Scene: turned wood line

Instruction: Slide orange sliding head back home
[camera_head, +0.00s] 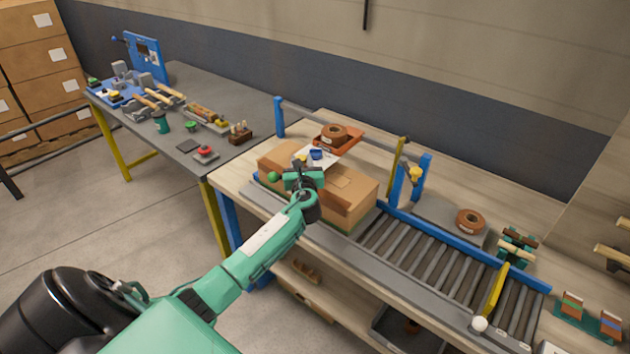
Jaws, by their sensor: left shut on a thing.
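The orange sliding head (350,139) sits over the far side of a cardboard box (346,188), by a grey rail (350,135), and carries a brown tape roll (333,132). A pale plate and a small blue part (316,154) show at its near side. My left gripper (304,177) reaches over the box's left half and is shut at this near side of the head. The jaws' exact contact is hidden by the gripper itself. My right gripper is not in view.
A roller conveyor (430,262) runs right from the box. A blue post (279,117) stands at the rail's left end, blue and yellow posts (410,185) at its right. A second tape roll (470,221) lies behind the rollers. A green ball (272,176) is left of my gripper.

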